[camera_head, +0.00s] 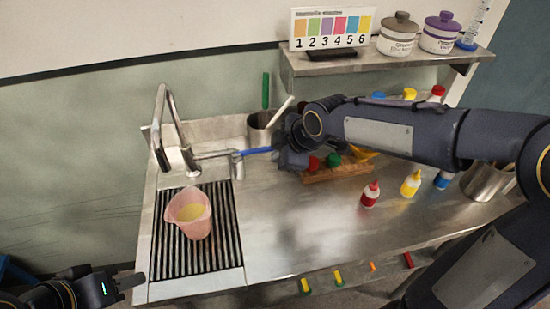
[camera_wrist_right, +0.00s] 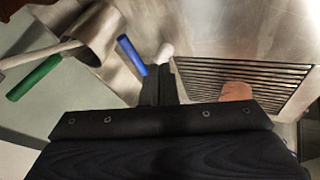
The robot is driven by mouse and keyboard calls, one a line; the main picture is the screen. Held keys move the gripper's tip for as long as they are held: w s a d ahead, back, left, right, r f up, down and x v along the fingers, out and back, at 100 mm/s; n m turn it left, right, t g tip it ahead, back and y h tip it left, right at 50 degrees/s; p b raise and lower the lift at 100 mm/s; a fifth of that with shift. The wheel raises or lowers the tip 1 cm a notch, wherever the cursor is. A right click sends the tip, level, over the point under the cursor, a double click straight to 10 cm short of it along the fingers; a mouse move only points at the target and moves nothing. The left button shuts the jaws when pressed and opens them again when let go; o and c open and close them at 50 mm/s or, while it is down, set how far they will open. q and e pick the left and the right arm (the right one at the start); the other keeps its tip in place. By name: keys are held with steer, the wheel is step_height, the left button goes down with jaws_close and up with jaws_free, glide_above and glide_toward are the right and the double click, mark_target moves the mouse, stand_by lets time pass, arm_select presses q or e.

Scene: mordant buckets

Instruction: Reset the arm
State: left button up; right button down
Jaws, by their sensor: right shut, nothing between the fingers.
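My right arm reaches in from the right over the counter. Its gripper (camera_head: 290,157) is shut and empty near the back of the counter. In the right wrist view its two fingers (camera_wrist_right: 158,88) are together, and a blue stick (camera_wrist_right: 132,55) shows just beyond them, not held. The blue stick also shows in the head view (camera_head: 256,150), left of the gripper. My left gripper (camera_head: 128,282) is low at the left, beyond the counter's front left corner; whether it is open or shut is unclear.
A metal cup (camera_head: 257,130) holds sticks behind. Red (camera_head: 370,195) and yellow (camera_head: 410,184) bottles stand right. A shelf (camera_head: 310,64) is above. The front middle counter is clear.

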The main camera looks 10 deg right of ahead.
steer(key=v, duration=0.7)
steer(key=s+d+f+m, duration=0.3)
steer(key=s+m, duration=0.5)
steer(key=s, duration=0.2)
steer(key=s+d+f+m, duration=0.3)
steer(key=s+f+m, duration=0.1)
steer(key=s+m, duration=0.5)
steer(key=shift+s+d+m, duration=0.3)
steer(key=shift+s+d, duration=0.05)
steer(key=shift+s, duration=0.1)
